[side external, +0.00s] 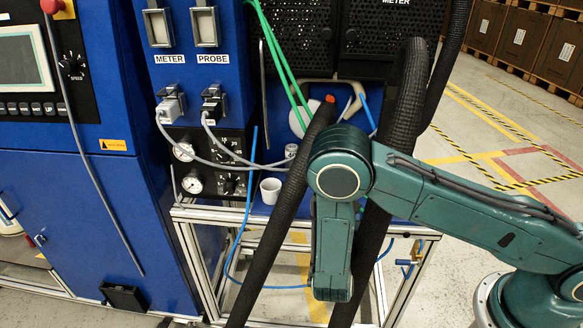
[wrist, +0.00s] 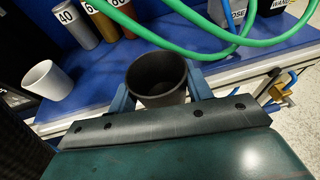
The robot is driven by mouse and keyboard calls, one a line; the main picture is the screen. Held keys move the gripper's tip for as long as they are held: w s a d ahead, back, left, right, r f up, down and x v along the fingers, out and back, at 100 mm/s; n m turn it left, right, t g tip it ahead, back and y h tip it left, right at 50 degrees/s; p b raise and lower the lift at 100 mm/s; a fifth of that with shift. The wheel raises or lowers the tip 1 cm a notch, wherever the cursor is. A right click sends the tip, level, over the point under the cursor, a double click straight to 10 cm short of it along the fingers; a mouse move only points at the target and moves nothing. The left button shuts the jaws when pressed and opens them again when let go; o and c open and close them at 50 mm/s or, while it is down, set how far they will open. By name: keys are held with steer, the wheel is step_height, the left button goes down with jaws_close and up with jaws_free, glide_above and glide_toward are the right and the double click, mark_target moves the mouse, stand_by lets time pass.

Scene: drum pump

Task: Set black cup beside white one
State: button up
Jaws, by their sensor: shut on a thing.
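The black cup (wrist: 158,76) is upright between the two blue fingers of my gripper (wrist: 160,88) in the wrist view, with its open mouth showing. The gripper is shut on it. The cup is at the front edge of the blue shelf, and its base is hidden, so I cannot tell whether it touches anything below. The white cup (wrist: 46,80) stands on the shelf to the left, apart from the black cup. The white cup also shows in the side view (side external: 270,191). There, my arm and the dark hoses hide the black cup and the fingers.
Several numbered cylinders, including a grey one (wrist: 76,24) marked 40, stand behind the cups. A green hose (wrist: 205,42) loops over the shelf at the right. The blue shelf (wrist: 98,92) is bare between the cups. Thick black hoses (side external: 283,205) hang beside my arm.

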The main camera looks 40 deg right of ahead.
mark_target(303, 202)
steer(key=w+a+n+t+y, duration=0.1)
steer(key=a, duration=0.1)
steer(key=w+a+n+t+y, duration=0.1)
steer(key=w+a, duration=0.1)
steer(key=w+a+n+t+y, duration=0.1)
steer(key=a+n+y, duration=0.1)
steer(key=shift+w+a+r+t, duration=0.25)
steer(key=shift+a+t, duration=0.1)
steer(key=shift+t, duration=0.05)
steer(key=shift+w+d, duration=0.2)
steer(key=shift+w, duration=0.05)
steer(key=shift+w+d+f, duration=0.1)
steer(key=shift+w+d, duration=0.7)
steer(key=shift+w, duration=0.55)
steer(key=shift+w+d+r, duration=0.1)
steer(key=shift+w+d, duration=0.7)
steer(key=shift+w, duration=0.5)
steer(key=shift+w+d+f, duration=0.1)
steer(key=shift+w+d, duration=0.7)
steer(key=shift+w, duration=0.55)
steer(key=shift+f, duration=0.4)
steer(key=o, duration=0.8)
steer(key=shift+a, duration=0.1)
